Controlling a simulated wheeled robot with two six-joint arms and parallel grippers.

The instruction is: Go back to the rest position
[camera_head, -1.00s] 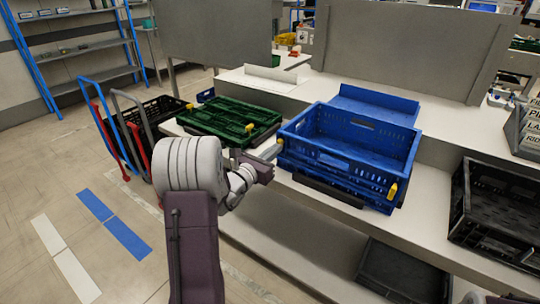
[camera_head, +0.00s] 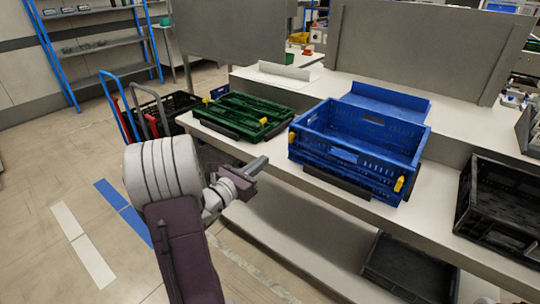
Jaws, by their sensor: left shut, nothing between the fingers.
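My left gripper (camera_head: 254,167) is shut and empty at the front edge of the white bench. It is in front of and left of the blue crate (camera_head: 345,160), with a gap between them. My left arm comes up from the bottom of the view. The blue crate stands upright on the bench and looks empty from here. A green crate (camera_head: 240,117), low or folded, lies on the bench to its left. My right gripper is not in view.
A black crate (camera_head: 500,210) is at the right, and a black tray (camera_head: 410,268) sits low below the bench (camera_head: 430,192). A hand truck (camera_head: 118,110) and another black crate (camera_head: 166,106) stand left of the bench. The floor at left is open.

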